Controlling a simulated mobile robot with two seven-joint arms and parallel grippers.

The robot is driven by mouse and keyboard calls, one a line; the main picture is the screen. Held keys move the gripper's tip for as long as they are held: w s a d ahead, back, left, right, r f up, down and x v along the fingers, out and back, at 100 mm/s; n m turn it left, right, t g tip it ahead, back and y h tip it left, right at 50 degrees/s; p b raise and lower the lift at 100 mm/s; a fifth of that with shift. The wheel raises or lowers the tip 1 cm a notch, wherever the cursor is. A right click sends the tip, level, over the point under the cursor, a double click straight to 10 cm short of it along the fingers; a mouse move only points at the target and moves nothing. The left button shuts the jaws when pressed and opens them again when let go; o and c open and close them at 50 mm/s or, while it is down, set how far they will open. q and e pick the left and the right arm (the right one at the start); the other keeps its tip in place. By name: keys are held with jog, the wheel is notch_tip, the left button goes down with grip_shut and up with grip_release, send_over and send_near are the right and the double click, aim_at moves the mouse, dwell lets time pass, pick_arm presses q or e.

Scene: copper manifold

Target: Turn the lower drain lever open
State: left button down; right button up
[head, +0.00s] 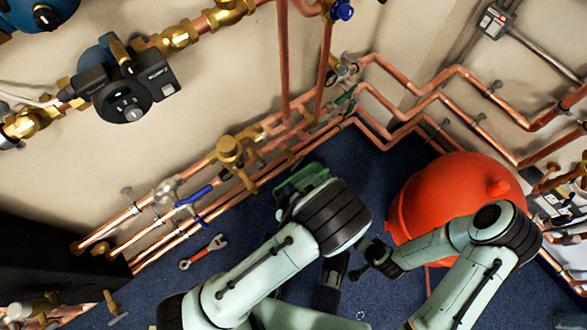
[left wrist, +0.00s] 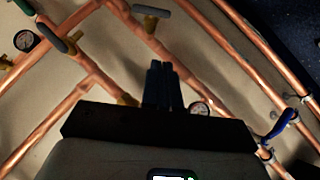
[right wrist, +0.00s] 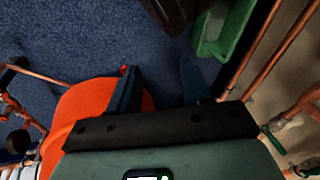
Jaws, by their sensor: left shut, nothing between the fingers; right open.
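A blue lever (head: 194,196) sits on a silver valve on the low copper pipes in the head view. A blue handle (left wrist: 281,123) also shows at the right of the left wrist view. A green lever (head: 346,97) is further along the pipes, and a green handle (right wrist: 271,139) shows in the right wrist view. I cannot tell which is the lower drain lever. My left gripper (left wrist: 163,86) is shut and empty, in front of pipes and apart from the blue handle. My right gripper (right wrist: 158,82) is open and empty, above the floor beside the orange tank.
The orange tank (head: 450,190) stands right of centre. A green tray (head: 303,178) is partly hidden behind my left arm. A wrench (head: 204,252) lies on the blue floor (head: 240,225). A pump (head: 128,85) is on the upper pipes. A gauge (left wrist: 200,109) is near my left gripper.

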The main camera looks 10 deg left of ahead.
pick_arm(q)
jog(key=b, duration=0.3)
send_near(291, 167)
jog(key=w+a, duration=0.2)
jog(key=a, duration=0.1)
jog(key=w+f+b, duration=0.1)
jog(key=w+d+f+b, duration=0.1)
jog(key=f, duration=0.1)
jog(key=shift+w+d+f, duration=0.1)
jog(key=shift+w+d, duration=0.1)
pick_arm(e)
jog(key=s+d+f+g, duration=0.1)
jog(key=s+f+g, duration=0.2)
jog(key=s+f, duration=0.4)
jog(key=shift+s+d+f+m, duration=0.3)
jog(key=shift+s+f, duration=0.05)
jog(key=shift+s, duration=0.5)
pick_arm(q)
jog(key=shift+a, duration=0.2)
pick_arm(e)
jog(key=shift+d, duration=0.2)
